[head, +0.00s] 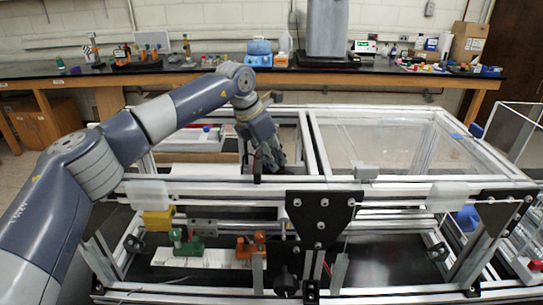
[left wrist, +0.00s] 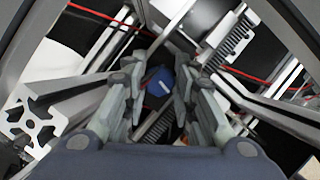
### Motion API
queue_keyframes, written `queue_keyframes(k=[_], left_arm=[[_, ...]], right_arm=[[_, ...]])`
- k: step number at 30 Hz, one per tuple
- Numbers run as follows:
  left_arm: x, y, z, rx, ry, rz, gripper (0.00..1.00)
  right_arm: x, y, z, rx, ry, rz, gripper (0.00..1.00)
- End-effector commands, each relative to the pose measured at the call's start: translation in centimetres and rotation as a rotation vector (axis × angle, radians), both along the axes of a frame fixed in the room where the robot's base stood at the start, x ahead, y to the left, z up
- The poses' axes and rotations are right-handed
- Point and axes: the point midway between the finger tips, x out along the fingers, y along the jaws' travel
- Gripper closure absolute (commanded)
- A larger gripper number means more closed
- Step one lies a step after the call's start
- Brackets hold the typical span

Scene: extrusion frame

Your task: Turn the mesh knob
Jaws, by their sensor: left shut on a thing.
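My left gripper (head: 266,163) reaches down from the left arm to the top of the extrusion frame, just left of its middle. In the left wrist view, the fingers of my left gripper (left wrist: 164,78) stand on both sides of a small dark blue knob (left wrist: 159,83) with a pale mark on top, which I take to be the mesh knob. The gripper is shut on it; the exact contact at the fingertips is partly hidden. In the head view the fingers hide the knob. My right gripper is not in view.
Aluminium rails (head: 440,185) and a clear top panel (head: 400,140) surround the gripper. A black bracket plate (head: 320,215) stands at the front. Toothed racks (left wrist: 232,42) and a red wire (left wrist: 100,13) run near the fingers. A bench (head: 200,75) with lab items stands behind.

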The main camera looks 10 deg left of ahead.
Motion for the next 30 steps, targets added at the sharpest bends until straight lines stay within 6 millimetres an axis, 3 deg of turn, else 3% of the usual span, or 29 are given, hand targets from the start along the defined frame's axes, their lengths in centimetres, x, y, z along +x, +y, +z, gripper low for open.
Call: queue_keyframes(k=[1,3,16,30], left_arm=[[0.1,0.1,0.2,0.0,-0.003,0.002,0.68],[0.1,0.1,0.2,0.0,-0.003,0.002,0.55],[-0.1,0.3,0.9,-0.001,-0.003,0.002,0.55],[-2.7,2.7,9.2,-0.001,-0.005,0.002,0.55]], right_arm=[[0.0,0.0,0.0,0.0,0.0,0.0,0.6],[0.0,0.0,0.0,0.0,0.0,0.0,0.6],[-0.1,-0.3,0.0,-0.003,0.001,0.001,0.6],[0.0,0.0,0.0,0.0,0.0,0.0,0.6]])
